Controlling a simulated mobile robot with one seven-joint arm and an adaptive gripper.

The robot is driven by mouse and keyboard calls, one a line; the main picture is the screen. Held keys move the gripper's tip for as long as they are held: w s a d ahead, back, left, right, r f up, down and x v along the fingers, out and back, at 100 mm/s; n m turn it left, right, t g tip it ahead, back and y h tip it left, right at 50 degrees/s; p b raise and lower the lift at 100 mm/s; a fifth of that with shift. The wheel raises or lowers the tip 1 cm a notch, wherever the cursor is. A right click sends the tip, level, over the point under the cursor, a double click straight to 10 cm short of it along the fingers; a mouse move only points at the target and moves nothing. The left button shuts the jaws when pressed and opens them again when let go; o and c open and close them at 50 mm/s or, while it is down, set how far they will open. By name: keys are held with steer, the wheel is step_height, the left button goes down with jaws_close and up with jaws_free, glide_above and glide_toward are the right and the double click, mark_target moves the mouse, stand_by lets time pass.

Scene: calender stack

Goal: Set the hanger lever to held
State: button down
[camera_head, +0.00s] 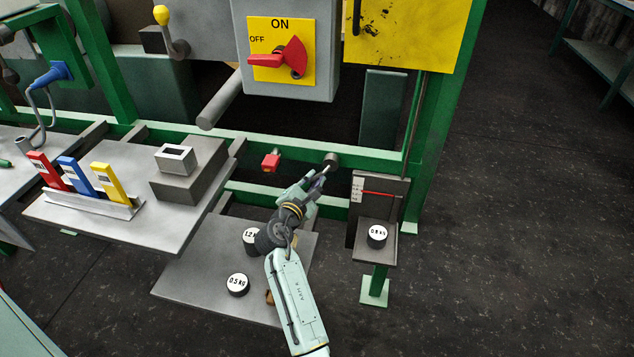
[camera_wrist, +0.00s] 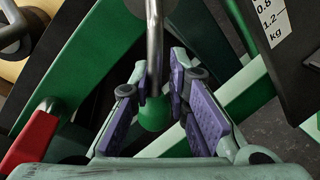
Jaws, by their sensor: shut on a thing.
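The hanger lever is a thin metal rod (camera_wrist: 154,50) ending in a green knob (camera_wrist: 155,114) in the wrist view. In the head view its rod (camera_head: 325,171) slants down and left from a round pivot (camera_head: 331,158) on the green frame. My gripper (camera_head: 316,183) is at the lever's lower end, shut on it. In the wrist view the purple pads of my gripper (camera_wrist: 157,98) stand on either side of the knob. The exact contact is partly hidden. No held marking is readable.
Right of my gripper, a scale panel (camera_head: 364,205) has a red pointer and a shelf with a marked weight (camera_head: 377,236). A red block (camera_head: 271,162) sits left on the frame. A low plate (camera_head: 190,285) bears a 0.5 kg weight (camera_head: 238,285). Floor at right is clear.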

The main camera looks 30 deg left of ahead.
steer(key=shift+s+a+r+y, duration=0.1)
steer(key=shift+s+a+y, duration=0.2)
steer(key=shift+a, duration=0.25)
steer(key=c, duration=1.6)
jaws_free()
steer(key=shift+w+a, duration=0.1)
steer(key=o, duration=0.3)
steer(key=shift+w+d, duration=0.1)
steer(key=shift+d, duration=0.15)
steer(key=v, duration=1.2)
